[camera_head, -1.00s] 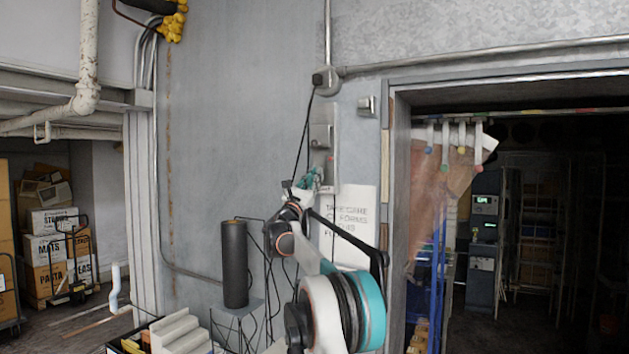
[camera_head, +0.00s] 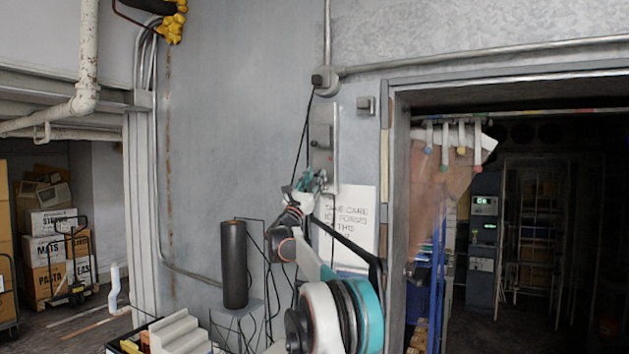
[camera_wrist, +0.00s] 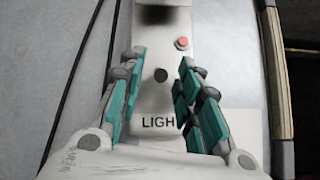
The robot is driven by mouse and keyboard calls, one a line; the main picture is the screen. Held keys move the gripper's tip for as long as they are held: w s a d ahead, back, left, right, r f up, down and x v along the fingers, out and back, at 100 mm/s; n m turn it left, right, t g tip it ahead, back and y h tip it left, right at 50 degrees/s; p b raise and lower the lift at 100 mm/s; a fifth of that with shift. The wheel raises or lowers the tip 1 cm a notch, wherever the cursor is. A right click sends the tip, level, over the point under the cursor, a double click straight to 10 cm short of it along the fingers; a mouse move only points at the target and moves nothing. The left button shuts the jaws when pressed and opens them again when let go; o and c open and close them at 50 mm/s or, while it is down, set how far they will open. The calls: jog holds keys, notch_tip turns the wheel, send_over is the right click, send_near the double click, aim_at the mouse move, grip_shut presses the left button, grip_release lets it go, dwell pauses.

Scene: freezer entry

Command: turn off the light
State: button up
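A pale metal switch plate (camera_head: 321,132) is fixed to the grey wall left of the doorway. In the wrist view, the plate (camera_wrist: 166,100) carries partly hidden black lettering that reads "LIGH", a round dark knob or button (camera_wrist: 161,75) above it, and a small red button (camera_wrist: 181,43) at upper right. A dark patch at the plate's top is unclear. My gripper (camera_wrist: 162,62) has its teal fingers apart on either side of the knob, with nothing between them but the plate behind. In the head view my gripper (camera_head: 311,181) is at the plate's lower end; contact cannot be told.
A paper sign (camera_head: 350,222) hangs right of my gripper. The dark doorway (camera_head: 540,220) with hanging strips is farther right. A dark cylinder (camera_head: 234,264) stands at lower left, with loose cables beside it. A conduit box (camera_head: 325,80) is above the plate.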

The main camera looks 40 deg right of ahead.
jog(key=v, duration=1.2)
dwell(0.3)
jog(key=s+a+f+m+g+y+b, duration=0.1)
jog(key=s+a+f+m+y+b, duration=0.3)
jog(key=s+f+b, duration=0.4)
jog(key=s+a+f+m+y+b, duration=0.3)
jog(key=s+a+f+y, duration=0.15)
jog(key=f, duration=0.55)
jog(key=s+a+f+m+g+y+b, duration=0.1)
jog(key=s+a+f+m+y+b, duration=0.25)
jog(key=s+f+b, duration=0.45)
jog(key=s+a+f+m+y+b, duration=0.2)
jog(key=s+a+f+y+b, duration=0.2)
jog(key=s+a+f, duration=0.3)
jog(key=s+a+f+m+t+y+b, duration=0.1)
jog(key=s+a+f+m+y+b, duration=0.2)
jog(key=s+a+f, duration=0.5)
jog(key=s+a+f+m+y+b, duration=0.3)
jog(key=s+a+f+y+b, duration=0.2)
jog(key=a+f, duration=0.9)
jog(key=s+f+y, duration=0.1)
jog(key=s+f, duration=0.2)
jog(key=f, duration=0.6)
jog(key=shift+a+f+t, duration=0.2)
jog(key=shift+a+t, duration=0.1)
jog(key=shift+a, duration=0.1)
